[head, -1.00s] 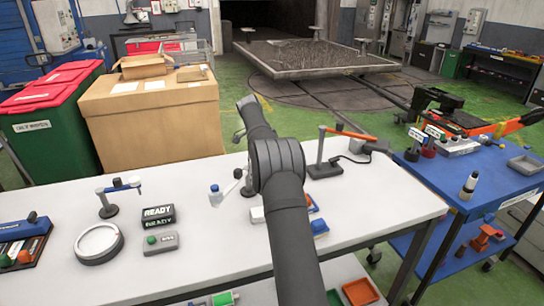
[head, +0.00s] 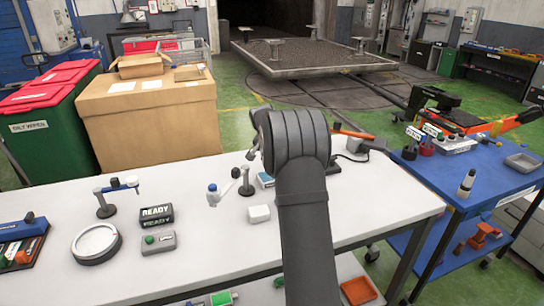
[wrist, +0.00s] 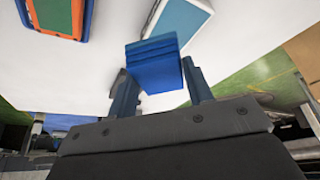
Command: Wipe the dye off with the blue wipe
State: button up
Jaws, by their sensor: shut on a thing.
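The blue wipe (wrist: 155,58) is a folded blue block in the wrist view. My gripper (wrist: 160,82) is shut on it, one finger on each side. The wipe is in front of the white bench top (wrist: 115,25); I cannot tell whether it touches it. In the head view my arm hides the gripper and the wipe. No dye mark can be made out for certain in either view.
A teal-topped white block (wrist: 178,22) and a blue, orange and green tray (wrist: 58,14) lie beyond the wipe.

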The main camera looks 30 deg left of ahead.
jog(key=n+y, duration=0.1)
jog(key=n, duration=0.1)
jog(key=s+d+n, duration=0.1)
jog(key=n, duration=0.1)
jog(key=s+d+n+y, duration=0.1)
jog(key=n, duration=0.2)
jog(key=shift+d+g+y, duration=0.15)
jog(key=shift+g+y, duration=0.15)
jog(key=shift+g, duration=0.1)
jog(key=s+d+r+n+g, duration=0.1)
jog(key=s+d+n+g, duration=0.2)
jog(key=n, duration=0.7)
jog(key=s+d+r+n+g, duration=0.15)
jog(key=s+n+g, duration=0.3)
jog(key=n, duration=0.65)
jog(key=shift+t, duration=0.35)
jog(key=shift+d+f, duration=0.2)
jog(key=shift+f, duration=3.6)
jog(key=shift+w+d+f, duration=0.45)
jog(key=shift+w+d, duration=2.5)
jog(key=shift+w, duration=0.2)
jog(key=s+a, duration=0.6)
jog(key=shift+s, duration=0.25)
notch_tip(320, 180, up, 8)
